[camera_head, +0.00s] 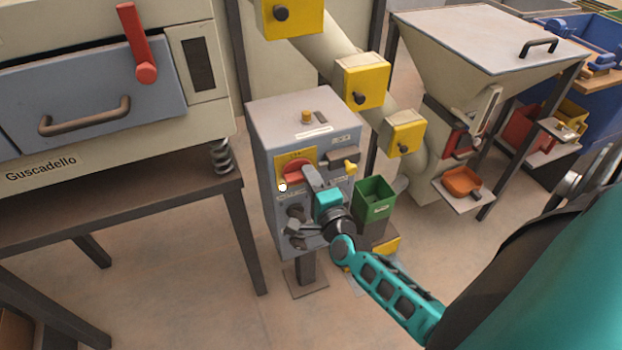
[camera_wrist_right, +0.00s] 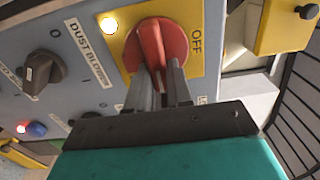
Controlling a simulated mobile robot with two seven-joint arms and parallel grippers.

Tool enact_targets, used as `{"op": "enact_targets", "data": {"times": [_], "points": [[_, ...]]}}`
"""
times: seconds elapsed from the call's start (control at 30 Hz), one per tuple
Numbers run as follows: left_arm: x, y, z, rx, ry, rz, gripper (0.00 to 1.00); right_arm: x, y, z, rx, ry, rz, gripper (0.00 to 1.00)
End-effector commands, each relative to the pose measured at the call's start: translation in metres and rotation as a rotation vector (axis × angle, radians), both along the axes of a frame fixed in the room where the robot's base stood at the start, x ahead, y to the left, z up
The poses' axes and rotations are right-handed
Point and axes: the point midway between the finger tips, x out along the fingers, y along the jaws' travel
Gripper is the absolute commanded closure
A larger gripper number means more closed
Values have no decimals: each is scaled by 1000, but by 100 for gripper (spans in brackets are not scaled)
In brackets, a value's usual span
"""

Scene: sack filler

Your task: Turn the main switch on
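The main switch (camera_head: 293,172) is a red rotary knob on a yellow plate, on the front of the grey control cabinet. It also shows large in the right wrist view (camera_wrist_right: 158,48), with the word OFF printed to its right. My right gripper (camera_head: 308,175) is at the knob. In the wrist view its grey fingers (camera_wrist_right: 160,82) stand on either side of the knob's red grip and appear closed on it. The fingertips partly hide the grip. A round lamp (camera_wrist_right: 109,25) at the plate's corner looks lit. My left gripper is not in view.
A dark knob (camera_wrist_right: 42,70) labelled DUST BLOWER sits beside the main switch. A green bin (camera_head: 375,203) stands right of the cabinet (camera_head: 262,125). Yellow boxes on a slanted pipe (camera_head: 325,52) are close behind. A dark table (camera_head: 130,205) stands to the left.

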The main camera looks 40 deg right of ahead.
Motion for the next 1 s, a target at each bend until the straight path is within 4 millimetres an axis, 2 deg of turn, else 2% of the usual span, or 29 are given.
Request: {"op": "enact_targets", "data": {"times": [0.03,0.23,0.57,0.73,1.0], "points": [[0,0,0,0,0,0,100,2,-1,3,1,-6,-1,74],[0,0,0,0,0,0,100,1,0,2,-2,-4,-1,55],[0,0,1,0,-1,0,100,-5,1,0,-3,1,0,55],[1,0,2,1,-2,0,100,-29,7,0,-1,3,1,55],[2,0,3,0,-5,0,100,-86,21,-1,-2,3,1,55]]}}
